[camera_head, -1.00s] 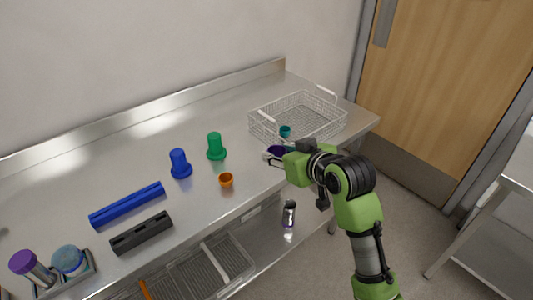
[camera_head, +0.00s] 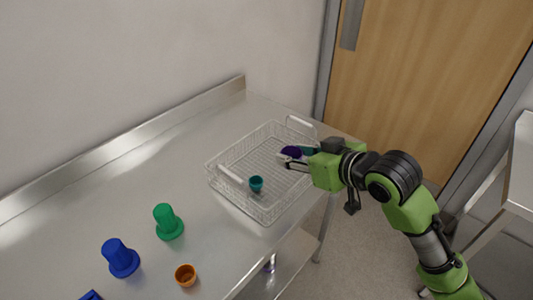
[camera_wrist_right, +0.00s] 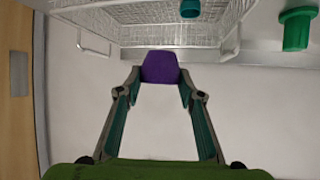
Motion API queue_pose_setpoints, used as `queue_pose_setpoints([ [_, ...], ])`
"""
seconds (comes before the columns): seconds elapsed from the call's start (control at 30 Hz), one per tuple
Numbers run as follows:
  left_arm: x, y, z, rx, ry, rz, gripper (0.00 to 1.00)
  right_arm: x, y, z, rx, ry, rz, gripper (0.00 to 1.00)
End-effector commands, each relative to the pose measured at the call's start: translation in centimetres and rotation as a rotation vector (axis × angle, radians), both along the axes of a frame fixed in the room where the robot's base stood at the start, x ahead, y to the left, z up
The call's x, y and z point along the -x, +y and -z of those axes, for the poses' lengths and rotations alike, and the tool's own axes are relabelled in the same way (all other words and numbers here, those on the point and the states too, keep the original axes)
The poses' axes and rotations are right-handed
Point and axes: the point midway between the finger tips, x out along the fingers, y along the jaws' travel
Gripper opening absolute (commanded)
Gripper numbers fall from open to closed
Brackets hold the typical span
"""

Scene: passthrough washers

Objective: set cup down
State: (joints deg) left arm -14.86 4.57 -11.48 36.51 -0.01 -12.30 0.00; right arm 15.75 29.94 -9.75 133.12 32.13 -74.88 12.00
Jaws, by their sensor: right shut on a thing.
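My right gripper (camera_head: 291,158) is shut on a small purple cup (camera_head: 291,152). The cup sits between the fingertips in the right wrist view (camera_wrist_right: 160,67). In the head view the cup shows at the right side of the wire basket (camera_head: 232,200); its height above the basket or table is hard to tell. A teal cup (camera_head: 256,184) is in the basket, near its front left; it also shows at the top of the wrist view (camera_wrist_right: 190,8). My left gripper is not in view.
On the steel table (camera_head: 130,180), left of the basket, stand a green flanged piece (camera_head: 167,222), a blue one (camera_head: 119,258) and an orange cup (camera_head: 185,275). A basket handle (camera_head: 301,124) rises at the back. A wooden door (camera_head: 430,80) stands behind.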

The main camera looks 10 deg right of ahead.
Motion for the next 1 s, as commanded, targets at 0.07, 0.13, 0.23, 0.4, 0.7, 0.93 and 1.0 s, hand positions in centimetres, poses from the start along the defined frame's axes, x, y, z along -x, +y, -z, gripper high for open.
queue_pose_setpoints([
  [0.07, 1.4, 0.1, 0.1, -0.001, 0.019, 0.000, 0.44, 0.1, -0.3, 0.0, 0.002, 0.002, 0.000, 0.17],
  [0.13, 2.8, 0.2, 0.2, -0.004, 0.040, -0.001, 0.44, -0.3, -0.4, 0.2, 0.001, 0.005, 0.000, 0.17],
  [0.23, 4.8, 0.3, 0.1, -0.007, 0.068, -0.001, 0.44, -2.0, -0.8, 1.0, -0.002, 0.007, 0.002, 0.17],
  [0.4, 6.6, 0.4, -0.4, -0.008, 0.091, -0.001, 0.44, -6.0, -1.7, 2.7, -0.002, 0.006, 0.002, 0.17],
  [0.7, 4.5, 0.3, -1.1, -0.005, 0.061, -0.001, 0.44, -11.3, -2.7, 7.6, -0.001, 0.007, 0.001, 0.17],
  [0.93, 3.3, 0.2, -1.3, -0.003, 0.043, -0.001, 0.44, -12.8, -3.0, 9.4, 0.000, 0.003, -0.002, 0.17],
  [1.0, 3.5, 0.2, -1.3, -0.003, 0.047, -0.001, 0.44, -13.3, -3.1, 9.9, -0.001, 0.004, 0.000, 0.17],
])
